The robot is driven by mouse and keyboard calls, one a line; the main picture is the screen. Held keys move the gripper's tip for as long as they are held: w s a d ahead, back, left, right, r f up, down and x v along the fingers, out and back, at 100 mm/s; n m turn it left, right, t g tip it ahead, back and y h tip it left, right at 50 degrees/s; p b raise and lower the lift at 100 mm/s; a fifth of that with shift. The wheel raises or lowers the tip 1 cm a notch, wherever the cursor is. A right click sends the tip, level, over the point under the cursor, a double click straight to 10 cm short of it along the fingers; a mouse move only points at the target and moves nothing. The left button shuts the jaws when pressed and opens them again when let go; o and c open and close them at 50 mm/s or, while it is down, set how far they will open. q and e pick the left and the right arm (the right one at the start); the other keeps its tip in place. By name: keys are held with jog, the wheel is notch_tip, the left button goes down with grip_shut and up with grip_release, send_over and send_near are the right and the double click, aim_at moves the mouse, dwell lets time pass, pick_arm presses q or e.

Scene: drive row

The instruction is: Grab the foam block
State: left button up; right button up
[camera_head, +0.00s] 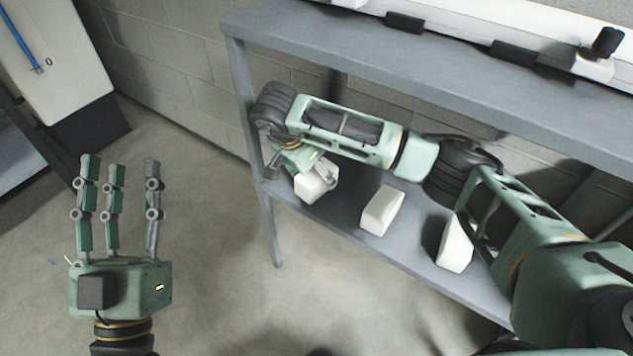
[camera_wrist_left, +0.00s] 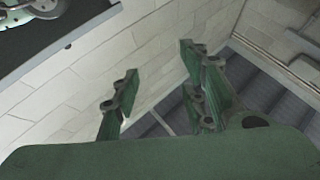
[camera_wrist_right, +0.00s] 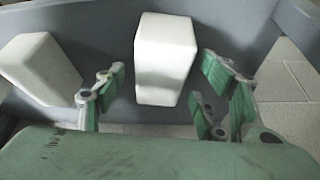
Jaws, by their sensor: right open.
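Three white foam-like blocks stand on the lower grey shelf (camera_head: 345,233): a left block (camera_head: 314,187), a middle block (camera_head: 382,211) and a right block (camera_head: 455,243). My right gripper (camera_head: 305,172) reaches down over the left block and partly hides it. In the right wrist view, this gripper (camera_wrist_right: 165,100) is open, with a white block (camera_wrist_right: 165,60) ahead between its fingers. I cannot tell whether the fingers touch it. Another white block (camera_wrist_right: 38,75) stands to the left there. My left gripper (camera_head: 118,200) is open and empty over the floor; its fingers also show in the left wrist view (camera_wrist_left: 160,100).
The upper shelf board (camera_head: 420,70) runs above my right forearm, with dark and white items along its back. A thin shelf leg (camera_head: 270,225) stands at the front left corner. A pale cabinet (camera_head: 50,50) is at the upper left. The floor (camera_head: 215,260) around my left gripper is clear.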

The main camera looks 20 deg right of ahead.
pick_arm(q)
jog(key=shift+s+a+r+t, duration=0.1)
jog(key=shift+s+r+t, duration=0.55)
jog(key=shift+r, duration=0.2)
pick_arm(e)
jog(key=shift+w+d+f, duration=0.15)
jog(key=shift+d+f, duration=0.05)
jog(key=shift+f, duration=0.45)
pick_arm(q)
jog(key=shift+s+r, duration=0.15)
jog(key=shift+r, duration=0.05)
pick_arm(e)
jog(key=shift+f, duration=0.2)
jog(key=shift+c, duration=0.5)
pick_arm(q)
jog(key=shift+r+h, duration=0.1)
jog(key=shift+h, duration=0.3)
pick_arm(e)
jog(key=c, duration=0.9)
